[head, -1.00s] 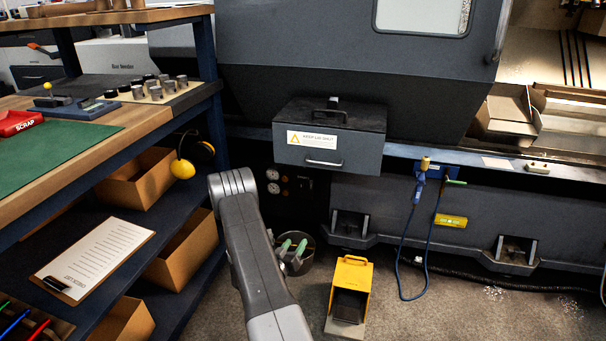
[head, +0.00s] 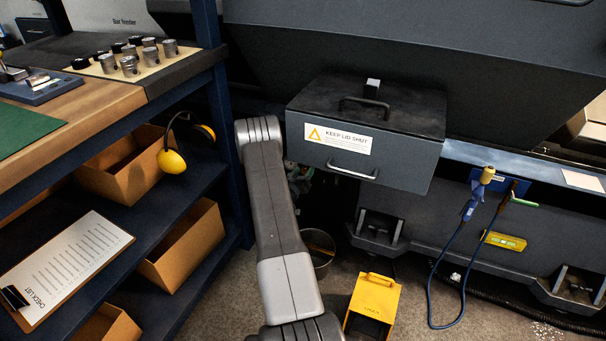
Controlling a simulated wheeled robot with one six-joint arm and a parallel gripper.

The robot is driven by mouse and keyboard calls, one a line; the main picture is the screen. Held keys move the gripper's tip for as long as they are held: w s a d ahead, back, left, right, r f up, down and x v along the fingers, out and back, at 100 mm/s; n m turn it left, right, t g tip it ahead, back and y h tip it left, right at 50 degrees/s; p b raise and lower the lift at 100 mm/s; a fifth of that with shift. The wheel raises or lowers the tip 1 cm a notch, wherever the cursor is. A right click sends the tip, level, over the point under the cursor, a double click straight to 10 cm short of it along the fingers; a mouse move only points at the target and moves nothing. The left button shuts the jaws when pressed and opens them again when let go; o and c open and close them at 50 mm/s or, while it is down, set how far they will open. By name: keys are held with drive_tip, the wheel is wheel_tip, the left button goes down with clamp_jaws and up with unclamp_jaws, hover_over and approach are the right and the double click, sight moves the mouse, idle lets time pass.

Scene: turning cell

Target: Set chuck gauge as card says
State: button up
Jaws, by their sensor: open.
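My gripper (head: 299,178) shows only in part behind my grey arm, as small green-tipped pieces left of and below the grey lidded box. It is open, and I see nothing held in it. It is in front of the dark recess under the machine where the round dial gauges sit. Those gauges are now almost wholly hidden behind my arm, so I cannot read them. No setting card can be made out for certain. A clipboard headed CHECKLIST (head: 62,262) lies on the blue shelf at left, its lines too small to read.
The grey box (head: 410,160) with a KEEP LID SHUT label juts out just right of my gripper. A bin (head: 322,250) and a yellow box (head: 377,300) stand on the floor. Yellow earmuffs (head: 172,160) hang at the shelf. A blue hose (head: 440,275) hangs at right.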

drive_tip(key=c, duration=1)
drive_tip(key=shift+b, duration=0.35)
drive_tip(key=m+b, duration=0.1)
drive_tip(key=b, duration=0.1)
drive_tip(key=m+b, duration=0.2)
drive_tip(key=shift+f+m, duration=0.25)
drive_tip(key=shift+m, duration=0.05)
drive_tip(key=m+b, duration=0.5)
drive_tip(key=shift+s+d+r+b, duration=0.1)
drive_tip(key=shift+d+b, duration=0.05)
drive_tip(key=shift+b, duration=0.15)
drive_tip(key=m, duration=0.4)
drive_tip(key=shift+d+r+b, duration=0.1)
drive_tip(key=shift+r+b, duration=0.05)
drive_tip(key=shift+b, duration=0.25)
drive_tip(key=m, duration=0.5)
